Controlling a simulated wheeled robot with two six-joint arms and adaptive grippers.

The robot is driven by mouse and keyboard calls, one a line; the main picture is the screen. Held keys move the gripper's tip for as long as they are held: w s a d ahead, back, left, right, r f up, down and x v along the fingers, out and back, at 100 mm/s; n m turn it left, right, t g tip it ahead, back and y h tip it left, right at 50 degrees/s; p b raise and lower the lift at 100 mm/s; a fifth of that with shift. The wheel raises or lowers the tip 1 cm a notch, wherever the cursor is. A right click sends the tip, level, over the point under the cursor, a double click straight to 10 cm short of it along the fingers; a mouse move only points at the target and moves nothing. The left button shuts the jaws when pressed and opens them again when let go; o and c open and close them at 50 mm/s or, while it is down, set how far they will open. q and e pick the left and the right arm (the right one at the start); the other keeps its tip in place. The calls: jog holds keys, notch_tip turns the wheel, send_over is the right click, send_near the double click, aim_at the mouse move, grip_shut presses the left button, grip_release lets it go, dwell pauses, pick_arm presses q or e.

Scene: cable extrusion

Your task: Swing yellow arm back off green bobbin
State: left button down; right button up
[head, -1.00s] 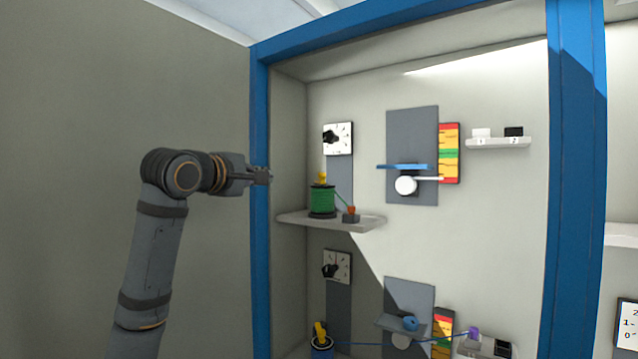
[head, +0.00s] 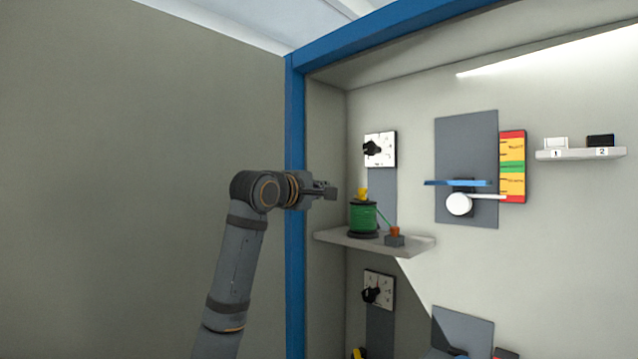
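The green bobbin (head: 363,219) stands upright on a grey shelf (head: 385,244) inside the blue-framed cabinet. The yellow arm (head: 362,193) shows as a small yellow piece at the top of the bobbin. A green cable (head: 383,216) runs from the bobbin down to a small grey block with an orange top (head: 395,236). My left gripper (head: 331,190) is just left of the bobbin's top in the picture, apart from the yellow arm. I cannot tell whether its fingers are open. My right gripper is not in view.
The blue cabinet post (head: 295,270) stands behind my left wrist in the picture. Above the bobbin is a dial with a black knob (head: 374,149). A blue bar (head: 458,183) and a white disc (head: 459,204) sit to the right. A lower dial (head: 377,290) is below the shelf.

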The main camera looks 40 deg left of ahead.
aim_at(360, 193)
pick_arm(q)
jog(key=w+d+p, duration=0.2)
jog(key=w, duration=0.5)
jog(key=shift+f, duration=0.15)
jog(key=shift+d+p, duration=0.2)
jog(key=shift+p, duration=0.1)
jog(key=shift+w+d+n+y, duration=0.15)
jog(key=shift+d+n+y, duration=0.1)
jog(key=shift+n+y, duration=0.2)
